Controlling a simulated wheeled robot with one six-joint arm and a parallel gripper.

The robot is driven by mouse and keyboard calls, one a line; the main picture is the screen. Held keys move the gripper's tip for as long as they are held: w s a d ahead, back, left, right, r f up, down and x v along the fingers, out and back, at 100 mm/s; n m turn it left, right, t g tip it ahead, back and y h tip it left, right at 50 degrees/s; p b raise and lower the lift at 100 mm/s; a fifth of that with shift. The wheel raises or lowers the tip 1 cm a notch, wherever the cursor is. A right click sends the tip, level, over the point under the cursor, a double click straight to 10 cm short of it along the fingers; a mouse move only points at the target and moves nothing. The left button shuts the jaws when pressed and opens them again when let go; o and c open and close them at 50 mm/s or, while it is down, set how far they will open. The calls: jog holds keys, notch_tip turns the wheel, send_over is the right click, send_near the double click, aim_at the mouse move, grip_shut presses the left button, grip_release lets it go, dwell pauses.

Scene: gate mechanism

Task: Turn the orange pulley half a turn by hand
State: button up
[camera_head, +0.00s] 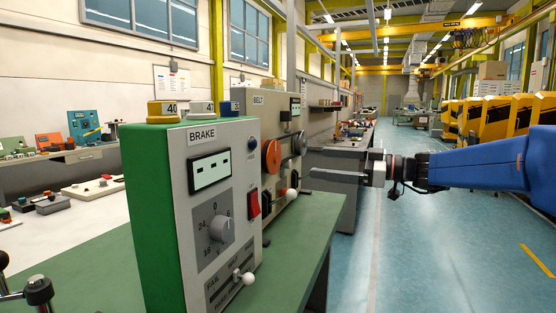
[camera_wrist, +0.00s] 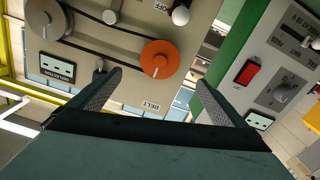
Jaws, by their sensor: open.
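The orange pulley (camera_head: 271,156) is a round disc on the front of the grey panel labelled BELT (camera_head: 251,132). My gripper (camera_head: 312,164) is open and empty, in the aisle to the right of the panel. In the wrist view my gripper (camera_wrist: 158,84) points toward the panel, with the orange pulley seen between its fingers, apart from them.
The green and grey BRAKE box (camera_head: 219,180) stands nearer the camera, with a knob (camera_head: 220,228), a red switch (camera_head: 254,204) and a white-tipped lever (camera_head: 246,278). The green bench top (camera_head: 300,230) lies below. The blue aisle floor (camera_head: 420,250) is clear.

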aim_at(276, 158)
jog(key=x, duration=1.4)
jog(key=shift+w+a, duration=0.1)
jog(key=shift+a, duration=0.15)
jog(key=c, duration=1.1)
jog(key=shift+o, duration=0.2)
jog(key=shift+m, duration=0.3)
